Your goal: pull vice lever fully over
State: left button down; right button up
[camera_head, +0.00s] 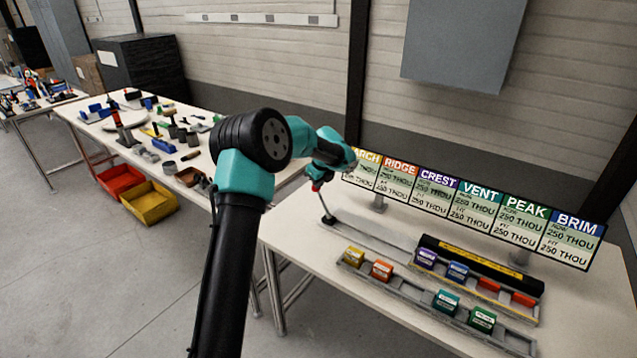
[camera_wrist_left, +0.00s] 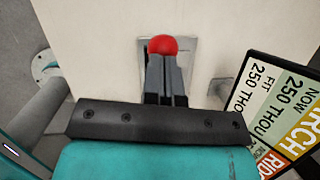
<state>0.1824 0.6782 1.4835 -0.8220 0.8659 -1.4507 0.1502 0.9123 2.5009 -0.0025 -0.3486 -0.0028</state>
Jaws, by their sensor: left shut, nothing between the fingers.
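The vice lever is a thin dark rod with a red ball knob (camera_head: 316,187) at its top. It stands near the left edge of the table and leans slightly left in the head view. Its foot (camera_head: 328,219) is a small dark base on the tabletop. My left gripper (camera_head: 318,178) is just above the knob, with its fingers shut and empty. In the left wrist view the red knob (camera_wrist_left: 163,45) shows just past the shut fingertips (camera_wrist_left: 164,60). I cannot tell whether they touch it. The rod is hidden there. My right gripper is not in view.
A sign board (camera_head: 470,208) with coloured headings stands behind the lever along the table. A grey tray (camera_head: 349,266) holds several coloured blocks, and a dark rack (camera_head: 440,246) stands behind it. Another cluttered table is at the left. The table front is clear.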

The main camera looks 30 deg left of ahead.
pick_arm(q)
jog(key=shift+d, duration=0.1)
jog(key=v, duration=1.3)
jog(key=shift+s, duration=0.2)
